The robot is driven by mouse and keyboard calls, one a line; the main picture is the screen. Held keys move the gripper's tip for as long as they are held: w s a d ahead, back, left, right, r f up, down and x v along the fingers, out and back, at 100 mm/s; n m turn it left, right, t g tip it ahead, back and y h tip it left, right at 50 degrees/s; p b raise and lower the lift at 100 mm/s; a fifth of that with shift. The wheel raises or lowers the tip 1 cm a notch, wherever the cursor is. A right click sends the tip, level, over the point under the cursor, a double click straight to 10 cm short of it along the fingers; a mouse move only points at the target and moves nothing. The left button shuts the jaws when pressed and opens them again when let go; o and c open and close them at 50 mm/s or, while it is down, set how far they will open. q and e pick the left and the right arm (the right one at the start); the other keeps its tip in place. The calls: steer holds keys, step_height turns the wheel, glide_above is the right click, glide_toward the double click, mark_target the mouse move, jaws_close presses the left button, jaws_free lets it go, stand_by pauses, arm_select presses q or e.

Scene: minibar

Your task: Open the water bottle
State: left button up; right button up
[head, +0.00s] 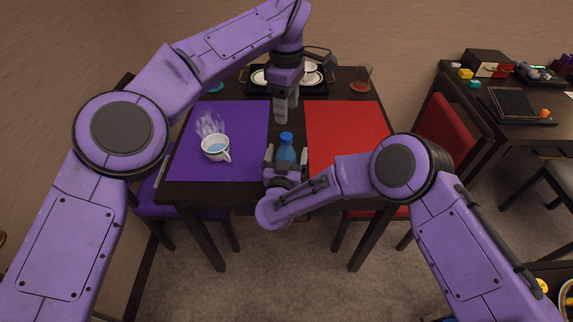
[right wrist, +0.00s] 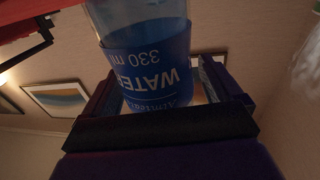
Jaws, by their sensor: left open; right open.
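The water bottle (head: 286,149) stands upright on the dark table, between the purple and red mats. It has a blue cap (head: 286,137). My right gripper (head: 285,162) is open at the near side of the bottle, with a finger on either side of it. In the right wrist view the bottle's blue label (right wrist: 150,55), reading WATER 330 ml, shows between the open fingers of the right gripper (right wrist: 165,95). Whether they touch it I cannot tell. My left gripper (head: 286,108) is open and empty, pointing down behind and above the bottle cap.
A steaming white cup (head: 215,147) stands on the purple mat (head: 245,125). The red mat (head: 345,130) is bare. A black tray (head: 258,88) with white dishes and a glass (head: 361,78) stand at the back. A second table is at right.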

mark_target(286, 135)
arm_select(q)
steer(key=shift+s+r, duration=0.25)
steer(key=shift+s, duration=0.05)
arm_select(e)
steer(key=shift+r, duration=0.2)
arm_select(q)
steer(key=shift+w+f, duration=0.1)
arm_select(e)
steer(key=shift+f, duration=0.1)
steer(key=c, duration=0.7)
jaws_close()
arm_select(q)
steer(key=m, duration=0.3)
steer(key=shift+m, duration=0.3)
steer(key=shift+f+m, duration=0.15)
steer(key=shift+m, duration=0.25)
step_height(286, 135, down, 8)
steer(key=shift+r, duration=0.15)
jaws_close()
